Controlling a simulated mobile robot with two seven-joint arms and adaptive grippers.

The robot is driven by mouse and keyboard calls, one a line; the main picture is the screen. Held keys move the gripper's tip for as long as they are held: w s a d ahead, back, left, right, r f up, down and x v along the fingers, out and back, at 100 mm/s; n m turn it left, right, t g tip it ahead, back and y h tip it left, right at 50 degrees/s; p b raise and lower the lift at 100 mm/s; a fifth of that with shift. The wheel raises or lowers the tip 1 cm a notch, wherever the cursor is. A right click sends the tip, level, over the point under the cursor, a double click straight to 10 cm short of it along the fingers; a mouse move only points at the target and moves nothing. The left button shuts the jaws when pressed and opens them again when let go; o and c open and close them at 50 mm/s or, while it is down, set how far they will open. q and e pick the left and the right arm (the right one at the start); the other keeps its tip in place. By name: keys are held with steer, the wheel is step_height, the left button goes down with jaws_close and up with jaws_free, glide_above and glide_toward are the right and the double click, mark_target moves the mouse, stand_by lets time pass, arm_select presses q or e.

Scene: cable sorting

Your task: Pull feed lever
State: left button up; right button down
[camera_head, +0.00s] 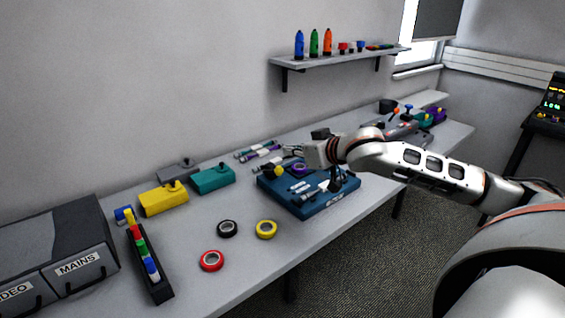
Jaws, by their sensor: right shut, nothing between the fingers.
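A dark blue machine (312,208) sits on the bench near the middle. A yellow ball knob (278,171) stands at its left side and looks like the end of a lever; I cannot tell for certain that it is the feed lever. A black upright part (335,180) rises near its right side. My right gripper (291,148) is shut and empty, above the back of the machine, and its fingers point left. It appears apart from the yellow knob, up and to the right of it. My left gripper is not in view.
Red (211,261), black (227,228) and yellow (266,229) tape rolls lie in front. A yellow box (163,200), a teal box (212,181) and a black tray (147,268) stand left. A wall shelf (335,58) hangs above.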

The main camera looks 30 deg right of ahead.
glide_above(280, 168)
step_height(280, 168, down, 2)
steer(key=shift+f, duration=0.1)
steer(key=f, duration=0.2)
steer(key=s+f, duration=0.1)
steer(key=f, duration=0.1)
steer(key=shift+s+d+b, duration=0.1)
steer(key=shift+b, duration=0.3)
